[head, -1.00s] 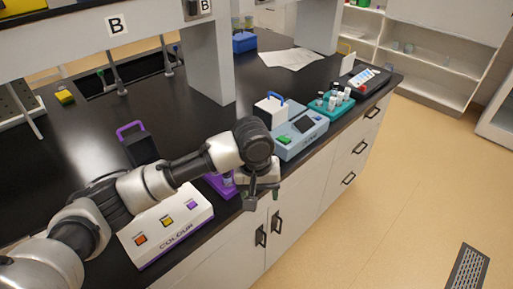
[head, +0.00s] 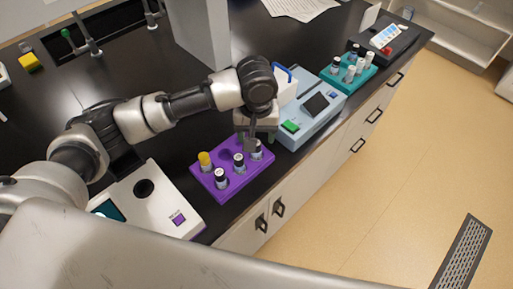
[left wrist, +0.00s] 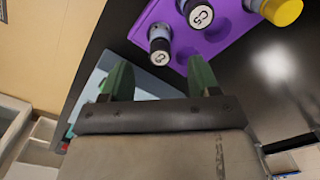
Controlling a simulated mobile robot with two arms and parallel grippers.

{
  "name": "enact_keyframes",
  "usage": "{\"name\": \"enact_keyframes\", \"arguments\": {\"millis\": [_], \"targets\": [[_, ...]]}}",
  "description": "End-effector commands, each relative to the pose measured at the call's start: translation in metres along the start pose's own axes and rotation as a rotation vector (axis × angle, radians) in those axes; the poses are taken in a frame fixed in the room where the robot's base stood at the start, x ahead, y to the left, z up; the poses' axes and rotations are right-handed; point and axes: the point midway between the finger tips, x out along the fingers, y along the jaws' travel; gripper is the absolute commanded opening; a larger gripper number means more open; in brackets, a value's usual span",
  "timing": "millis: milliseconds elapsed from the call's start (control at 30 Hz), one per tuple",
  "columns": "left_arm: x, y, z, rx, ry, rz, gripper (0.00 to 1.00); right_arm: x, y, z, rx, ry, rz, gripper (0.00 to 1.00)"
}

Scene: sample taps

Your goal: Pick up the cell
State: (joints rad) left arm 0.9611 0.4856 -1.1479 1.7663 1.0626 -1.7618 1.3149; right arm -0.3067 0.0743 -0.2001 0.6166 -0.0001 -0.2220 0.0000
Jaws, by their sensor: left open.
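In the head view a purple rack (head: 231,190) on the counter holds a yellow-capped cell (head: 204,160) and several cells with black-and-white caps, such as one at the front (head: 220,179) and one in the middle (head: 239,163). My left gripper (head: 251,143) is above the rack's right end, close to the end cell (head: 257,153), partly hiding it. In the left wrist view my left gripper (left wrist: 160,78) is open and empty, its green fingers apart. A small-capped cell (left wrist: 160,48) lies just beyond the fingertips; a cell marked C5 (left wrist: 200,16) is farther off.
A white colour instrument (head: 150,196) stands left of the rack. A blue-grey instrument (head: 310,112) stands just right of it, near my gripper. Beyond are a teal rack of vials (head: 347,77) and a dark device (head: 388,40). The counter's front edge is close.

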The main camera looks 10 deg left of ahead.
Motion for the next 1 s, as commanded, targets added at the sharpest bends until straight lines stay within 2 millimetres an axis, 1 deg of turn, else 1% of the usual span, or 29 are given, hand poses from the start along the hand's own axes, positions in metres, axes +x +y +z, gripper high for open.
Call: {"name": "enact_keyframes", "arguments": {"millis": [67,167,267,400,533,633,833,1000], "targets": [[0.009,0.0,0.0,-0.001,-0.001,0.0,0.61,-0.002,0.001,0.007,-0.001,-0.011,0.001,0.34],[0.016,-0.001,0.0,-0.001,0.001,-0.001,0.61,-0.003,0.003,0.008,-0.002,-0.013,0.004,0.34],[0.024,-0.001,0.001,-0.002,-0.001,-0.003,0.61,-0.006,0.005,0.003,-0.003,-0.005,0.006,0.34],[0.044,-0.001,0.002,-0.001,-0.001,-0.003,0.61,-0.015,0.007,-0.011,-0.003,0.017,0.009,0.34],[0.062,0.0,0.002,0.0,-0.001,-0.002,0.61,-0.015,0.008,-0.015,-0.003,0.023,0.01,0.34],[0.068,0.0,0.002,0.0,0.002,0.0,0.61,-0.016,0.007,-0.013,-0.003,0.021,0.009,0.34],[0.069,0.0,0.002,0.0,0.002,0.0,0.61,-0.015,0.007,-0.009,-0.003,0.014,0.008,0.34],[0.068,0.0,0.002,0.0,0.002,0.0,0.35,-0.015,0.006,-0.007,-0.003,0.01,0.008,0.34]]}}
